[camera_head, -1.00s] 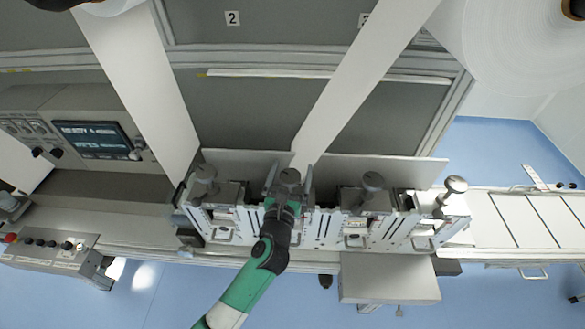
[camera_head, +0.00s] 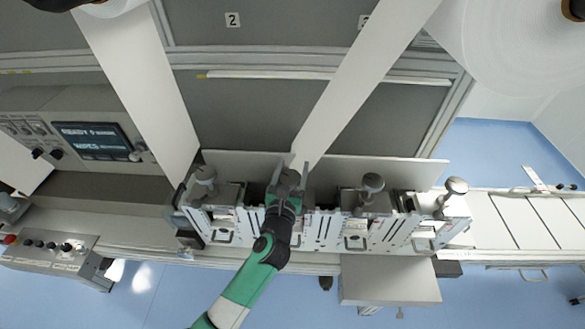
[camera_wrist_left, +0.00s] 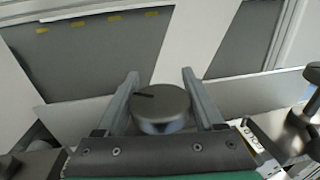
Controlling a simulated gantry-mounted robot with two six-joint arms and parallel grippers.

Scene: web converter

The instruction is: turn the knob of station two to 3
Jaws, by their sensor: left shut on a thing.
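A row of grey round knobs stands on the stations along the machine's front. My left gripper (camera_head: 291,170) is shut on the second knob from the left (camera_head: 290,178). In the left wrist view this knob (camera_wrist_left: 162,108) sits between my two fingers (camera_wrist_left: 160,90), with a dark pointer mark on the left part of its top face. Any scale around it is hidden. The leftmost knob (camera_head: 205,174), the third knob (camera_head: 372,182) and the rightmost knob (camera_head: 456,185) are untouched. My right gripper is out of view.
A pale upright plate (camera_head: 385,168) runs just behind the knobs. White web strips (camera_head: 365,75) slope down behind the stations. A control panel with a lit display (camera_head: 93,138) stands at the left. A grey box (camera_head: 388,278) juts out at the front right.

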